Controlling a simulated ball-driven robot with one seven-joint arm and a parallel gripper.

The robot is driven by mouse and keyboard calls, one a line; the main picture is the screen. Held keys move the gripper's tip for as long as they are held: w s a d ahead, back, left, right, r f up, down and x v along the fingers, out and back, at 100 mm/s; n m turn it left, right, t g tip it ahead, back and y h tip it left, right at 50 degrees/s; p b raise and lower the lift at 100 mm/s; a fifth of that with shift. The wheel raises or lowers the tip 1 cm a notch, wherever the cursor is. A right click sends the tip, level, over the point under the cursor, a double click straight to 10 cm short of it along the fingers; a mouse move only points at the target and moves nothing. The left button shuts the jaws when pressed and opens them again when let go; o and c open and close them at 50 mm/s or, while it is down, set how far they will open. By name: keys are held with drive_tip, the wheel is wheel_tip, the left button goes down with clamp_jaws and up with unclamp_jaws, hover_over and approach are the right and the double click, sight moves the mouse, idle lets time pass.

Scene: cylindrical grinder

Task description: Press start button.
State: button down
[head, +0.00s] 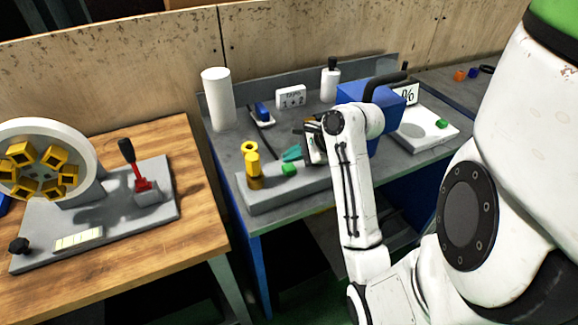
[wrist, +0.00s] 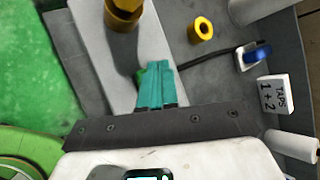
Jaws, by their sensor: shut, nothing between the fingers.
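A green button (head: 289,169) sits on the grey machine base (head: 262,197) in the head view, right of a yellow cylinder (head: 253,168). My gripper (head: 290,154) has teal fingers, shut with nothing between them. In the head view the fingers appear just above and behind the green button; I cannot tell whether they touch it. In the wrist view the shut fingers (wrist: 153,64) partly cover a small green patch (wrist: 140,76), which looks like the button. The yellow cylinder (wrist: 123,12) is at the top of that view.
A blue block (head: 365,98) and another green button (head: 442,123) on a white plate (head: 427,135) are to the right.

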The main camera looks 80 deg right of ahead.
sight(292, 168)
drive_tip(key=shift+f+p, duration=0.15)
drive_tip(key=shift+p, duration=0.25)
drive_tip(key=shift+f, duration=0.25)
drive_tip(key=shift+f, duration=0.6)
idle(0.8)
drive_tip(key=shift+r+p, duration=0.1)
drive_tip(key=shift+p, duration=0.2)
drive_tip(key=shift+r+p, duration=0.95)
drive_tip(key=shift+p, duration=0.55)
drive_tip(key=shift+r, duration=0.1)
wheel_tip(292, 168, up, 5)
drive_tip(key=p, duration=0.7)
